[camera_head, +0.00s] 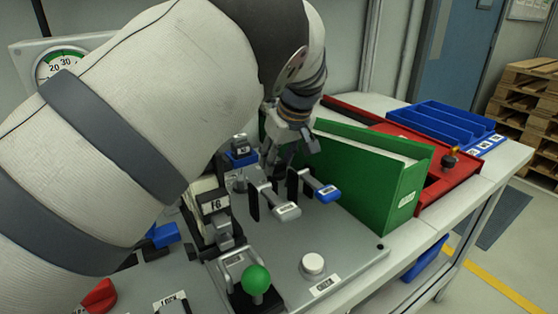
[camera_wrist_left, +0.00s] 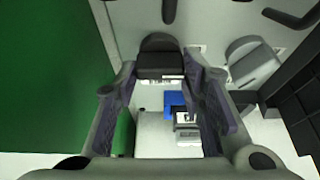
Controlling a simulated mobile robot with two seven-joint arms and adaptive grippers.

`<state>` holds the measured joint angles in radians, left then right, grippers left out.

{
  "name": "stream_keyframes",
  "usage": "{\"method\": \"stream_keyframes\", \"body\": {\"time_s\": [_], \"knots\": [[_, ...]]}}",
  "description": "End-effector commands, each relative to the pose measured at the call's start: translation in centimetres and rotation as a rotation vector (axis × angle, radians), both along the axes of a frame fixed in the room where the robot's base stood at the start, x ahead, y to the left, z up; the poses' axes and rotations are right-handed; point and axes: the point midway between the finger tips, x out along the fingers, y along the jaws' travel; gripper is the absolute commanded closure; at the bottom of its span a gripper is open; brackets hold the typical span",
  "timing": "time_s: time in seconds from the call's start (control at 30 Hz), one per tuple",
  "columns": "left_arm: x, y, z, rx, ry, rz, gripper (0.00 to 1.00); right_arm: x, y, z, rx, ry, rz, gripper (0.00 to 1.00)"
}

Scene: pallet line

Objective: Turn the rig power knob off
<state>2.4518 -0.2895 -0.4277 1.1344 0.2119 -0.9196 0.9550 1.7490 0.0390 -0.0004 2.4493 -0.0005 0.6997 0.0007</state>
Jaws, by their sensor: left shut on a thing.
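My left gripper (camera_head: 287,152) reaches down to the grey panel (camera_head: 345,240), beside the green binder-like holder. In the left wrist view, its fingers (camera_wrist_left: 160,72) are on both sides of a dark rounded knob (camera_wrist_left: 160,46) and shut on it. A small white label sits by the knob, too small to read, so I cannot confirm that it is the rig power knob. In the head view the gripper hides most of the knob. A red knob (camera_head: 100,297) shows at the lower left. My right gripper is not in view.
Close by are levers with grey (camera_head: 287,212) and blue (camera_head: 327,193) handles, a green ball-topped lever (camera_head: 256,280) and a white button (camera_head: 313,264). The green holder (camera_head: 405,195) stands right beside the gripper. A red tray (camera_head: 445,190) and blue tray (camera_head: 440,118) lie beyond.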

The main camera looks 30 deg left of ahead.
Motion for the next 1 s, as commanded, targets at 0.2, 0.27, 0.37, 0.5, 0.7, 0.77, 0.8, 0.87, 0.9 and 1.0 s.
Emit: {"method": "stream_keyframes", "body": {"time_s": [0.2,0.27,0.37,0.5,0.7,0.77,0.8,0.87,0.9,1.0], "knots": [[-0.1,-0.1,-0.2,-0.003,0.004,0.014,0.91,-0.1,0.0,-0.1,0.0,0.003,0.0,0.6],[-0.1,0.0,-0.2,-0.003,0.003,0.015,0.91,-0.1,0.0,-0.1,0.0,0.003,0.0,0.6],[-0.1,-0.1,-0.2,-0.003,0.003,0.015,0.91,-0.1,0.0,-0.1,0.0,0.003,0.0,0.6],[-0.1,0.0,-0.2,-0.003,0.003,0.015,0.59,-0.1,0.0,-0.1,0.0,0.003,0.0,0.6],[-0.1,0.0,-0.1,-0.002,0.002,0.013,0.43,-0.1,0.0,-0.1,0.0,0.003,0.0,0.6],[0.0,0.0,-0.1,-0.001,0.002,0.013,0.43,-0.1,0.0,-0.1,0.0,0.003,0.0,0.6],[0.0,0.0,-0.1,-0.001,0.002,0.013,0.43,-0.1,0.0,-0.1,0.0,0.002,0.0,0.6],[0.0,0.0,0.0,-0.002,0.001,0.013,0.43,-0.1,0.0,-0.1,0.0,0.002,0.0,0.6],[-0.1,-0.1,0.3,-0.001,0.0,0.012,0.43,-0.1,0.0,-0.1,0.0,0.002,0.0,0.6],[-0.3,-0.7,1.9,-0.001,-0.003,0.012,0.43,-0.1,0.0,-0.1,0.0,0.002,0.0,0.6]]}}
